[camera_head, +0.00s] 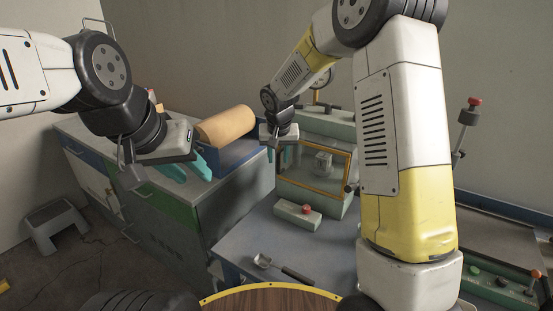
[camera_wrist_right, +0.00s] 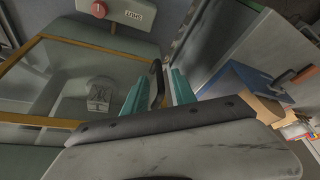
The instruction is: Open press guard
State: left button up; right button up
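The press (camera_head: 325,125) stands on the blue-grey bench right of centre in the head view. Its guard (camera_head: 348,165) is a clear panel in an orange-yellow frame, lying over the press front; the guard frame (camera_wrist_right: 60,122) also fills the left of the right wrist view. My right gripper (camera_head: 284,152) is at the guard's left side. In the wrist view its teal fingers (camera_wrist_right: 158,92) stand on either side of a black handle (camera_wrist_right: 157,80), with a gap showing on the right. My left gripper (camera_head: 187,172) is open and empty, left of the press.
A box with a red button (camera_head: 298,215) sits before the press. A metal-ended tool (camera_head: 282,268) lies on the bench front. A blue bin with a tan roll (camera_head: 226,125) stands left.

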aim_at(278, 160)
jog(key=shift+x, duration=2.15)
grip_shut()
